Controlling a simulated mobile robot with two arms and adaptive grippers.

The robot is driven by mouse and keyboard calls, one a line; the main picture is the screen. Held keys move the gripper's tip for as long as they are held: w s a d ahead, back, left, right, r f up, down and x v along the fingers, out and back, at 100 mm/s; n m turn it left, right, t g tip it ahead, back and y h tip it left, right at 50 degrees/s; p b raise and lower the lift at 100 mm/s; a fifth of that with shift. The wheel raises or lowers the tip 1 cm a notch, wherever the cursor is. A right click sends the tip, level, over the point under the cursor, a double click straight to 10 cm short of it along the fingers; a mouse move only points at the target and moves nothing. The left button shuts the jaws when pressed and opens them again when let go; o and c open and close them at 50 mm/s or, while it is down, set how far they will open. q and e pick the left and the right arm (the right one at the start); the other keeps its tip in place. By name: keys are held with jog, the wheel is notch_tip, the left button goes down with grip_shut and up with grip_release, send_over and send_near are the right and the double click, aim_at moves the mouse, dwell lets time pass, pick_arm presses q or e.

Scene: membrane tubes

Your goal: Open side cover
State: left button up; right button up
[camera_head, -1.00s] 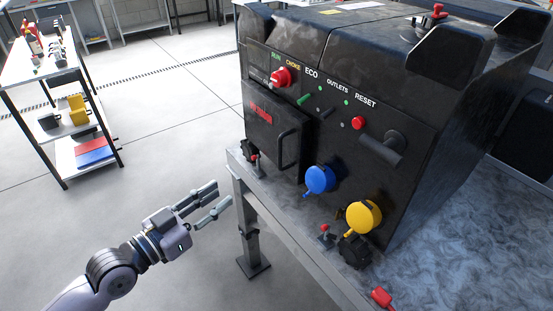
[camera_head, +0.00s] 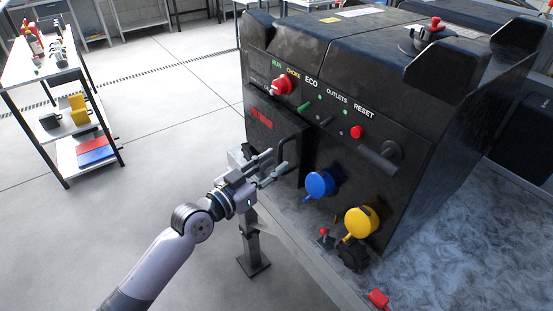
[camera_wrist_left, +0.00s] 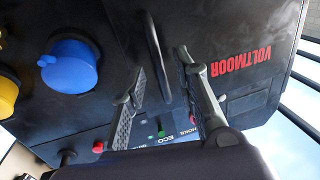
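The side cover (camera_head: 264,134) is a black panel with red lettering on the front of a black generator, and it appears shut. Its black bar handle (camera_head: 284,148) is at the cover's right side. My left gripper (camera_head: 277,161) is open in front of the handle. In the left wrist view, the handle (camera_wrist_left: 155,52) appears between the spread fingers of the left gripper (camera_wrist_left: 162,65), with the cover (camera_wrist_left: 222,42) to the right. I cannot tell whether a finger touches the handle. My right gripper is not in view.
A blue socket cap (camera_head: 319,184) and a yellow one (camera_head: 360,222) are right of the cover. A red knob (camera_head: 282,84) is above it. The generator stands on a grey table (camera_head: 470,235). A shelf (camera_head: 65,160) stands at left, with open floor between.

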pick_arm(q)
jog(key=shift+x, duration=0.9)
jog(key=shift+c, duration=0.2)
grip_shut()
